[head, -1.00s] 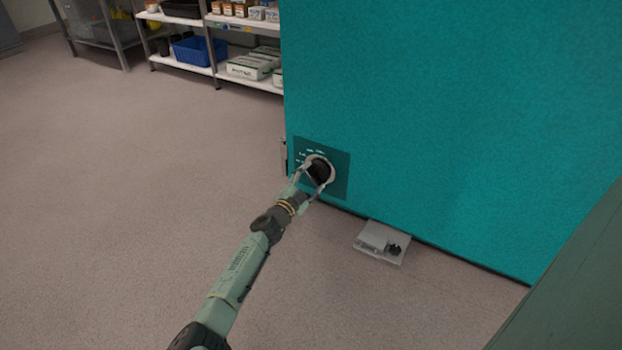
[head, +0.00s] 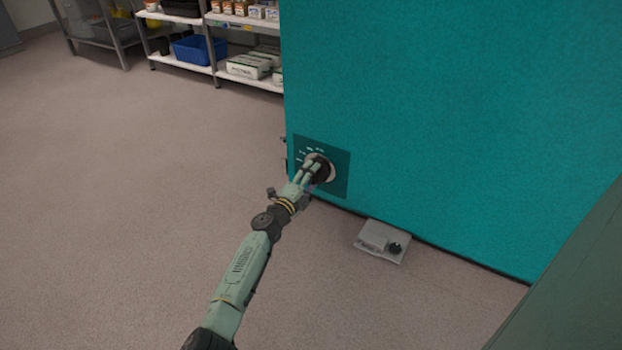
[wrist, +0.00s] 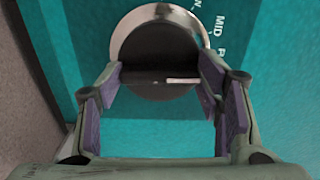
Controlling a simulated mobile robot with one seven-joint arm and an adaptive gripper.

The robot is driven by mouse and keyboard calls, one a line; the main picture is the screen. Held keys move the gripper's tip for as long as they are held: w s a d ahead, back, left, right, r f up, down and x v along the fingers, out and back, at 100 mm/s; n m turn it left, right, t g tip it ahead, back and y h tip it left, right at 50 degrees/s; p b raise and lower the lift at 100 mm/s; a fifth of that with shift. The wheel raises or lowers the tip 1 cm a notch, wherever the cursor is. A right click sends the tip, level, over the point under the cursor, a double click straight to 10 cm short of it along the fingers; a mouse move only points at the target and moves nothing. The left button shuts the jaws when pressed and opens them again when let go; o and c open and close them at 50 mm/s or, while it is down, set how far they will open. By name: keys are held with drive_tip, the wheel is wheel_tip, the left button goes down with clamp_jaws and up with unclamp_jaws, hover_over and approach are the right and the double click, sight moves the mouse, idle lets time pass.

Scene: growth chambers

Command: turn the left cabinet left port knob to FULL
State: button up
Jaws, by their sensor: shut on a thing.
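The port knob (head: 323,172) is a dark round knob with a pale metal ring, set on a dark teal plate (head: 338,181) low on the teal cabinet's face. In the wrist view the dark knob (wrist: 158,62) has a raised grip bar with a light pointer line on its right part. White lettering beside the ring includes "MID", with other labels cut off. My gripper (head: 313,169) reaches the knob from the lower left. In the wrist view its two fingers (wrist: 159,82) stand on either side of the bar, shut on the knob.
A small grey box with a black knob (head: 378,240) lies on the floor at the cabinet's base. Shelves (head: 190,68) with a blue bin (head: 198,49) and boxes stand at the back. The floor to the left is clear. A dark green panel (head: 570,290) fills the lower right.

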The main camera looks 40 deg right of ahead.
drive_tip(key=shift+m, duration=0.3)
drive_tip(key=o, duration=1.2)
drive_tip(key=shift+c, duration=0.2)
drive_tip(key=shift+r, duration=0.1)
wheel_tip(320, 180, up, 10)
drive_tip(key=shift+r, duration=0.2)
drive_tip(key=shift+f, duration=0.15)
drive_tip(key=shift+f, duration=0.1)
